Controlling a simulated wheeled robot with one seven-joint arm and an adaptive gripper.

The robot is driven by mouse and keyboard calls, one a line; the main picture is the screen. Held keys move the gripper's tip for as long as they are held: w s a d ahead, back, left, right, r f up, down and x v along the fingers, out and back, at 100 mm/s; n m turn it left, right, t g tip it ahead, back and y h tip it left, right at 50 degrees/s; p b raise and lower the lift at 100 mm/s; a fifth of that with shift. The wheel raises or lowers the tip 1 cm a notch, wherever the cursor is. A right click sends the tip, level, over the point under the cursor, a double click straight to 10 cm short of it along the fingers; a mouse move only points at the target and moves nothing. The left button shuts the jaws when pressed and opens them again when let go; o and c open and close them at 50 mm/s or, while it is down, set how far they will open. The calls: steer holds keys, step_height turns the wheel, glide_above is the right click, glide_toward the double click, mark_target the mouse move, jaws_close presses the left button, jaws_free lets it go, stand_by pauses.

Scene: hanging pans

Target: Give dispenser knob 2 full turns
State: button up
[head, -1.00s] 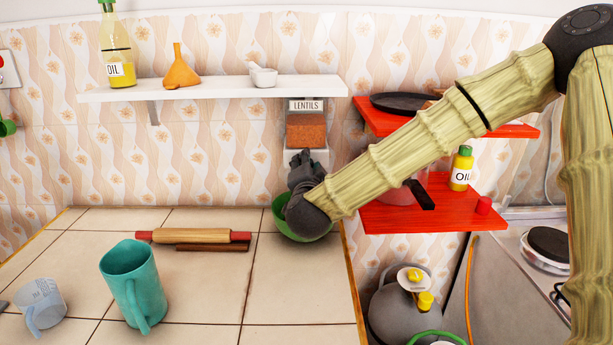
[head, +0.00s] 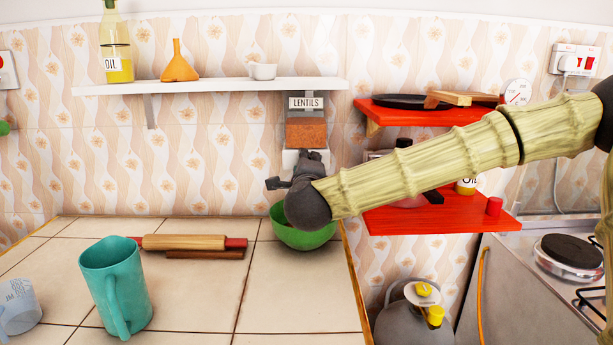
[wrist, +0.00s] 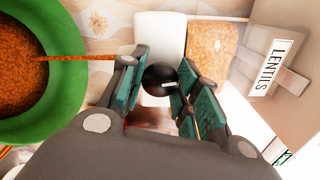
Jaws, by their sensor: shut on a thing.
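The lentil dispenser (head: 306,132) hangs on the wall under the shelf, labelled LENTILS, with orange lentils in its window. Its body also shows in the wrist view (wrist: 215,50). My gripper (head: 296,169) is at the dispenser's lower front. In the wrist view its teal-padded fingers (wrist: 162,72) are shut on the round black knob (wrist: 159,79), which has a white mark. The knob is hidden in the head view. A thin stream of lentils (wrist: 85,57) runs into the green bowl (head: 304,238), which holds lentils in the wrist view (wrist: 68,112).
A teal mug (head: 113,285), a measuring cup (head: 17,308) and a rolling pin (head: 190,243) are on the tiled counter. The white shelf (head: 210,87) is above. Red shelves (head: 430,217) with pans and bottles are at the right, behind my arm.

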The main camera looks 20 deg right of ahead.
steer(key=shift+f+m+b, duration=0.1)
steer(key=shift+m+b, duration=0.5)
steer(key=shift+m, duration=0.2)
steer(key=o, duration=1)
steer(key=v, duration=1.2)
